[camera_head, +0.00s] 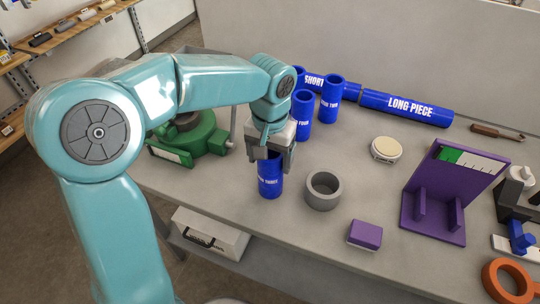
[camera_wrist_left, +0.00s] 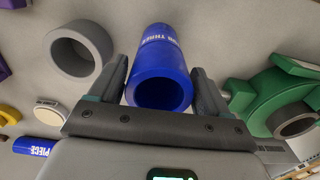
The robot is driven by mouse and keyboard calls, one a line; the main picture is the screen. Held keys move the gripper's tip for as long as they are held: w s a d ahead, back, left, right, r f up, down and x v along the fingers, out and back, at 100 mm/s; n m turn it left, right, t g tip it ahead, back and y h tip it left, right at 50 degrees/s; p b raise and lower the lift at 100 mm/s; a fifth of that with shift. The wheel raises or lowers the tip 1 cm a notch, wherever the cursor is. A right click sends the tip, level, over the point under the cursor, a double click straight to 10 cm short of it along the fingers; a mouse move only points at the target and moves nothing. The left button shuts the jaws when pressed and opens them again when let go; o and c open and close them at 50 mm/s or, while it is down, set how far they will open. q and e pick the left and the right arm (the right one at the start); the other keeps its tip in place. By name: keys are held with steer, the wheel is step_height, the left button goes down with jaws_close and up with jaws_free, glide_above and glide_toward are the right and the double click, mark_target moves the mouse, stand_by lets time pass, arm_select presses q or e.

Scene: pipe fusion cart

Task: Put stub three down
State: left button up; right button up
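Stub three (camera_head: 270,180), a short blue tube with white lettering, stands upright on the grey bench near its front edge. My left gripper (camera_head: 272,158) is right above it, pointing down, with its fingers around the tube's upper part. In the left wrist view stub three (camera_wrist_left: 158,75) lies between the two fingers of my left gripper (camera_wrist_left: 160,75). A narrow gap shows beside the tube near the fingertips, so the fingers look slightly open. The contact on the far side is hidden. My right gripper is not in view.
Other upright blue stubs (camera_head: 331,100) stand close behind, before a blue long piece (camera_head: 408,107). A grey ring (camera_head: 323,191) is just right of stub three; a green machine part (camera_head: 190,140) is left. A purple block (camera_head: 365,235) and purple stand (camera_head: 440,200) are farther right.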

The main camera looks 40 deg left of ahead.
arm_select(q)
steer(key=shift+o, duration=0.9)
steer(key=shift+r, duration=0.1)
steer(key=shift+r, duration=0.3)
step_height(320, 180, up, 12)
steer(key=p, duration=0.1)
steer(key=shift+f, duration=0.2)
